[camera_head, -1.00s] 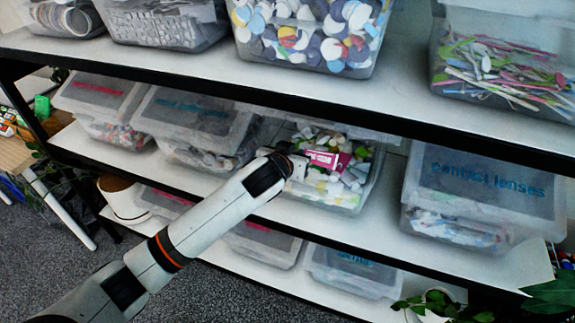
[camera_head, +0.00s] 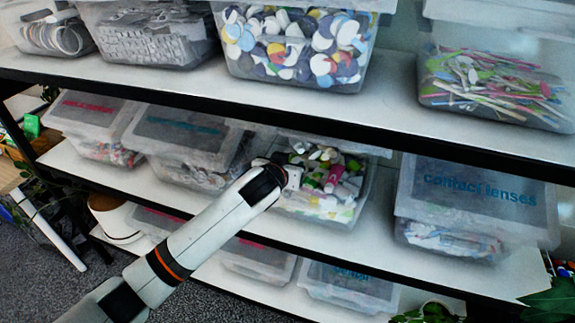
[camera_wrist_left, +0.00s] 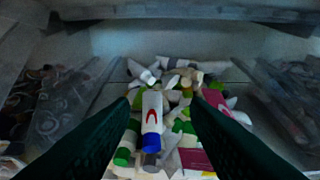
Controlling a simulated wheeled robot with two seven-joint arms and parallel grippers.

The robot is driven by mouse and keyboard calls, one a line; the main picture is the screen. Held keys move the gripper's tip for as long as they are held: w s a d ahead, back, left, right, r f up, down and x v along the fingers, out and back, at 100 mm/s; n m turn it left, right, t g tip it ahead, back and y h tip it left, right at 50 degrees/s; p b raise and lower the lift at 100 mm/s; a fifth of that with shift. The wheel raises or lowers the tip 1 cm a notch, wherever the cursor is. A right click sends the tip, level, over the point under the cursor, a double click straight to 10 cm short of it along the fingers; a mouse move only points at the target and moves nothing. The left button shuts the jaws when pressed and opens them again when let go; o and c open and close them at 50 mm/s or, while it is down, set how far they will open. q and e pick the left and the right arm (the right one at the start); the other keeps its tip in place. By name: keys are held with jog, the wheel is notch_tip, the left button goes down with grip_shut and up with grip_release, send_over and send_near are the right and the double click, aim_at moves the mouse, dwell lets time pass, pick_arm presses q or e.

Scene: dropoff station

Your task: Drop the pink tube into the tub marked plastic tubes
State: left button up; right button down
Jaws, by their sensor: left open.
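The open clear tub (camera_head: 322,217) on the middle shelf is full of mixed tubes. No label on it is readable. A pink tube (camera_head: 334,178) lies among the white and green tubes in it. In the left wrist view a magenta piece (camera_wrist_left: 195,160) lies low, beside the right finger, and a pinkish one (camera_wrist_left: 213,98) lies further back; I cannot tell which is the same tube. My left gripper (camera_head: 296,177) is at the tub's left part, over the contents. Its two dark fingers (camera_wrist_left: 158,103) are apart, with a white, blue-capped tube visible between them.
Lidded tubs stand left of it, and a contact lenses tub (camera_head: 475,195) stands right. The upper shelf (camera_head: 400,110) with its dark front edge runs close above. More lidded tubs (camera_head: 350,287) stand on the shelf below. A white pot (camera_head: 115,217) is at the left.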

pick_arm(q)
jog(key=shift+s, duration=0.15)
jog(key=v, duration=1.1)
jog(key=shift+s+a+r+b, duration=0.2)
jog(key=shift+s+b, duration=0.1)
jog(key=shift+b, duration=0.1)
